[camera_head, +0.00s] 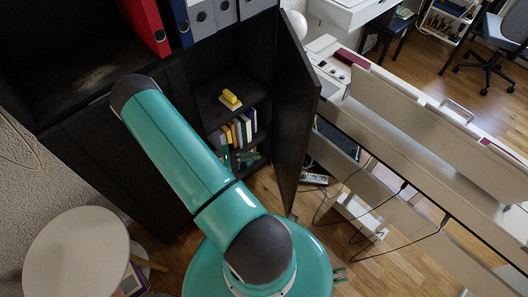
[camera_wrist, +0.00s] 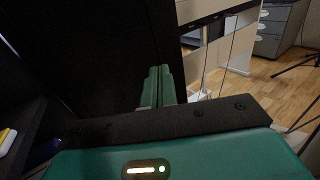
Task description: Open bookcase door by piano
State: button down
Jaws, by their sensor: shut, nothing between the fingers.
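The dark bookcase door (camera_head: 297,110) stands swung out from the bookcase, beside the piano (camera_head: 400,110). Behind it the bookcase interior (camera_head: 205,75) shows shelves with books and a yellow object (camera_head: 230,98). In the wrist view, a dark panel (camera_wrist: 90,50), seemingly the door, fills the upper left. My gripper (camera_wrist: 158,85) is shut and empty, its two green fingers side by side in front of the panel near its right edge. I cannot tell whether they touch it. In the head view my arm hides most of the gripper.
A round white stool (camera_head: 78,255) stands at lower left. Binders (camera_head: 200,18) line the open upper shelf. Cables and a power strip (camera_head: 313,178) lie on the wooden floor between door and piano. Free floor (camera_wrist: 275,75) shows at right in the wrist view.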

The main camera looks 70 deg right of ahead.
aim_at(297, 149)
jog(key=x, duration=1.2)
jog(key=shift+s, duration=0.45)
jog(key=shift+d, duration=0.1)
jog(key=shift+s, duration=0.1)
